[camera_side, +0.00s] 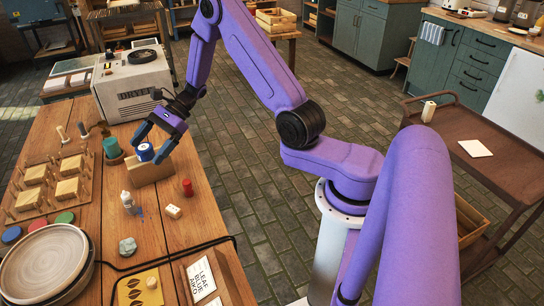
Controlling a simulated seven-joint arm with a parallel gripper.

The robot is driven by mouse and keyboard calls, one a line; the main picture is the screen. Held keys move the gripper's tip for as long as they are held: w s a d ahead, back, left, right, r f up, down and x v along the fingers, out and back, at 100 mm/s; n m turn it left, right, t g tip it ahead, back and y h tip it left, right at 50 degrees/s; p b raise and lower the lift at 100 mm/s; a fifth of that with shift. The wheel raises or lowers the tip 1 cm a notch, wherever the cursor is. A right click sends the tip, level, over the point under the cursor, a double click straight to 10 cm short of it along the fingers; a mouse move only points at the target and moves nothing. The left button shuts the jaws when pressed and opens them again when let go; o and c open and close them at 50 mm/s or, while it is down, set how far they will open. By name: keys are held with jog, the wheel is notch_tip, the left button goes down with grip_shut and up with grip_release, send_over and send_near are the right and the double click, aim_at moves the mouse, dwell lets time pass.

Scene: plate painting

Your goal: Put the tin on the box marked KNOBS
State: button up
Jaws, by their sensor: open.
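A small blue tin (146,153) with a pale lid is at the top of a plain brown box (152,175) on the wooden table. It looks to be resting on the box, though the contact is partly hidden. My gripper (149,147) is open, with its dark blue fingers on either side of the tin. I cannot tell whether the fingers touch it. No KNOBS marking can be read on the brown box from this side.
A teal pot (112,149) stands just left of the tin. A red cylinder (187,187), a white bottle (127,201) and a cream block (173,211) stand in front. A dryer (133,83) is behind. A lettered box (203,280) and plates (45,262) are nearer.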

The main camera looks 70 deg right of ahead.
jog(key=s+a+r+n+g+h, duration=0.25)
jog(key=s+a+n+g, duration=0.2)
jog(key=s+n, duration=0.45)
jog(key=s+a+r+n+g+h, duration=0.2)
jog(key=s+a+r+n+g, duration=0.15)
jog(key=s+a+n, duration=0.45)
jog(key=s+d+r+n+t+h, duration=0.1)
jog(key=s+d+n+t+h, duration=0.1)
jog(key=s+n, duration=0.5)
jog(key=s+d+r+n+t+h, duration=0.2)
jog(key=s+d+n+h, duration=0.2)
jog(key=s+d+n, duration=0.3)
jog(key=s+n, duration=0.1)
jog(key=s, duration=0.4)
jog(key=shift+s+d, duration=0.2)
